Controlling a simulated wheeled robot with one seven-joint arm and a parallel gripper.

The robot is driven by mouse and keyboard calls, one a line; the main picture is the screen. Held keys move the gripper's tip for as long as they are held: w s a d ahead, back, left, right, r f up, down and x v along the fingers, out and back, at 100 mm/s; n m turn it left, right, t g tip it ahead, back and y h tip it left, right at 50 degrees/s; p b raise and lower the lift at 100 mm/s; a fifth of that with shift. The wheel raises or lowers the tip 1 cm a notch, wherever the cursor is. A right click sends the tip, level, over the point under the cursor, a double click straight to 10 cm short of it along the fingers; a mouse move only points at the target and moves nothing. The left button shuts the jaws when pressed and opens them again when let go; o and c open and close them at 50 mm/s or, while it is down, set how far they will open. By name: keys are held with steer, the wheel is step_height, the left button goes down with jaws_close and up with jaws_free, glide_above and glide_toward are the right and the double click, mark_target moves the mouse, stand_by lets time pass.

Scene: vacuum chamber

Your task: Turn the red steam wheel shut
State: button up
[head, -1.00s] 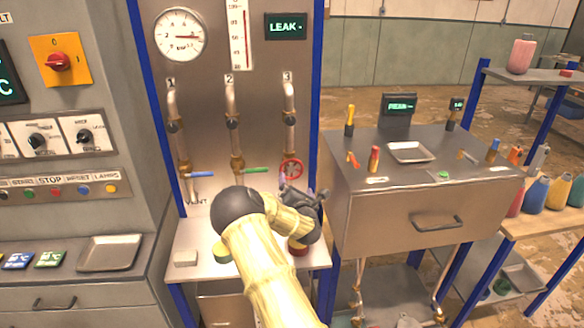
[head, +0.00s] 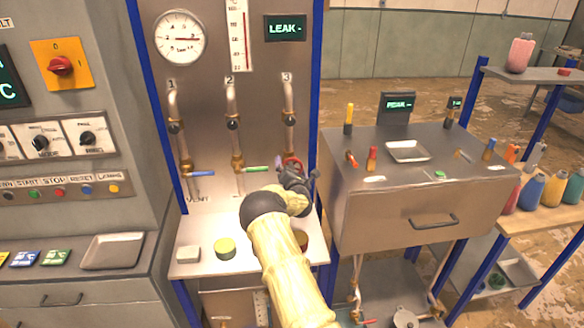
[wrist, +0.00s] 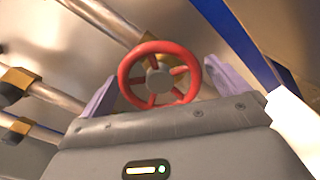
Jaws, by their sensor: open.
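The red steam wheel (wrist: 160,76) is a spoked handwheel with a grey hub at the bottom of pipe 3. In the wrist view it faces my gripper squarely, in line with the gap between the two purple fingers, one on each side. My gripper (wrist: 166,88) is open; I cannot tell whether the fingers touch the rim. In the head view the red wheel (head: 292,163) is mostly hidden behind my gripper (head: 290,172), with only its upper rim showing.
The blue-handled valve (head: 200,173) and green-handled valve (head: 256,169) are left of the wheel. The shelf below holds a yellow-green round item (head: 225,249) and a pale block (head: 188,254). A steel cabinet (head: 420,205) stands close on the right. A display (head: 285,28) reads LEAK.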

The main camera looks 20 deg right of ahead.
steer(key=shift+w, duration=0.1)
steer(key=c, duration=0.9)
steer(key=shift+d, duration=0.15)
